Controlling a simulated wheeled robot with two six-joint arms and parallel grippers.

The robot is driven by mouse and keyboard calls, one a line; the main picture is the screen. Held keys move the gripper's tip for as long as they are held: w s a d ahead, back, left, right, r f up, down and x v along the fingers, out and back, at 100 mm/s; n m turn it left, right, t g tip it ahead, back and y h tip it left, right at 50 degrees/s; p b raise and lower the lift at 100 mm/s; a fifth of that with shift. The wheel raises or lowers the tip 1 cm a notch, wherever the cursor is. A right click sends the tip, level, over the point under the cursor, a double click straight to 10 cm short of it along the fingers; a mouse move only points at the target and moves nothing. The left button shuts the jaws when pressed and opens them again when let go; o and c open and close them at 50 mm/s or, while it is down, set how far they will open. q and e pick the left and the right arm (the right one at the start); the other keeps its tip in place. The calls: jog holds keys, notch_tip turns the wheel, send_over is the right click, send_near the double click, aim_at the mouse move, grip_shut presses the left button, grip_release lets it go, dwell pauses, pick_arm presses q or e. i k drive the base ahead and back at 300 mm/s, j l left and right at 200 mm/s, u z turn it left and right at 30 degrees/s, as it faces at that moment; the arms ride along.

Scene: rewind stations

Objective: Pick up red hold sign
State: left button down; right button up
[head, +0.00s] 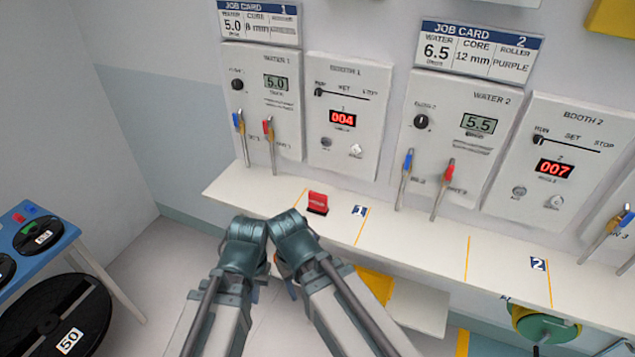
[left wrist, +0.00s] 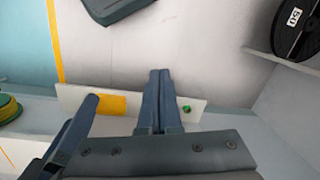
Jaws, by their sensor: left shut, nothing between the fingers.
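The red hold sign (head: 317,202) is a small red piece on a dark base. It stands on the white counter, just left of the blue "1" label. My two forearms come up side by side in the head view, in front of the counter and nearer to me than the sign. My left gripper (head: 291,289) is mostly hidden behind them. In the left wrist view its two fingers (left wrist: 160,72) are together with nothing between them. A blue-grey finger-like part at the lower left there may be my right gripper; its jaw state is unclear.
The white counter (head: 430,237) runs below the wall panels, with blue- and red-handled levers above it. A blue table (head: 38,262) with reels stands at left. A green reel (head: 547,328) hangs at lower right.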

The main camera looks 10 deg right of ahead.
aim_at(318, 202)
jog(key=i+z, duration=0.2)
jog(key=z, duration=0.15)
jog(key=i+j+z, duration=0.15)
jog(key=z, duration=0.25)
jog(key=i+j+z, duration=0.15)
jog(key=z, duration=0.2)
